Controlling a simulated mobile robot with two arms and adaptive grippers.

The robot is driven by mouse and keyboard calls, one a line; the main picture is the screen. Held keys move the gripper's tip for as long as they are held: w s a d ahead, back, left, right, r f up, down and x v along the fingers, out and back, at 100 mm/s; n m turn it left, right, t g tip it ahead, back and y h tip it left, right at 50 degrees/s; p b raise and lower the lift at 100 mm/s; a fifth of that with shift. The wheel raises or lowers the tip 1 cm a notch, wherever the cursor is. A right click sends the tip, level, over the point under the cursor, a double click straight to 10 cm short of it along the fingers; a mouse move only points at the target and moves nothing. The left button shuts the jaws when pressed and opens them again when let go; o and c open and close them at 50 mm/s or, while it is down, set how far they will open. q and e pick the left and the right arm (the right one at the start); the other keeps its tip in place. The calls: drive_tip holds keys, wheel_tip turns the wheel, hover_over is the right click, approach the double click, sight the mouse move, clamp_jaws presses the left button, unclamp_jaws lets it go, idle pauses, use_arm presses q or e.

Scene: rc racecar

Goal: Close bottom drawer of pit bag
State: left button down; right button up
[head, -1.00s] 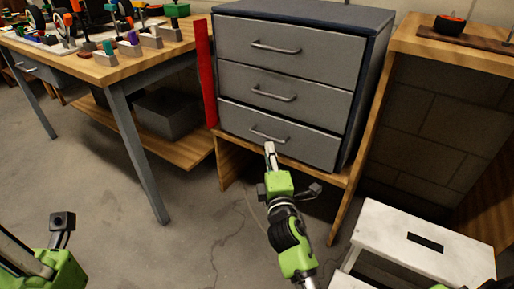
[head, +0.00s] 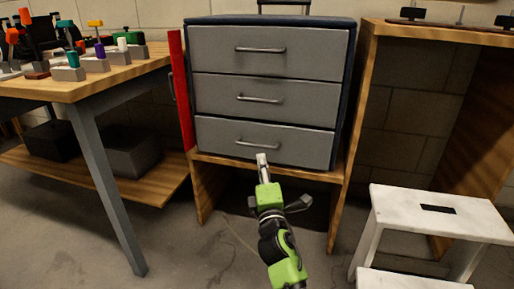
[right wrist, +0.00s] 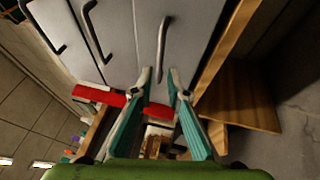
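The pit bag (head: 349,80) is a dark blue case with three grey drawers, standing on a wooden shelf unit. Its bottom drawer (head: 300,145) has a grey bar handle (head: 258,144) and looks about flush with the drawers above; any small gap is hard to tell. My right gripper (head: 262,160) is just in front of and below that handle in the head view. In the right wrist view its two fingers (right wrist: 159,80) are apart and empty, with the handle (right wrist: 163,48) ahead of the tips. My left gripper is out of view.
A wooden workbench (head: 150,65) with several tools and parts stands at left. A red upright panel (head: 182,95) borders the bag's left side. A white step stool (head: 400,205) stands at right. The floor before the shelf is clear.

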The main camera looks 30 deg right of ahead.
sight(258, 146)
drive_tip(key=b+x, duration=0.1)
drive_tip(key=x, duration=0.7)
drive_tip(key=shift+w+d+r, duration=0.1)
drive_tip(key=shift+w, duration=0.25)
clamp_jaws()
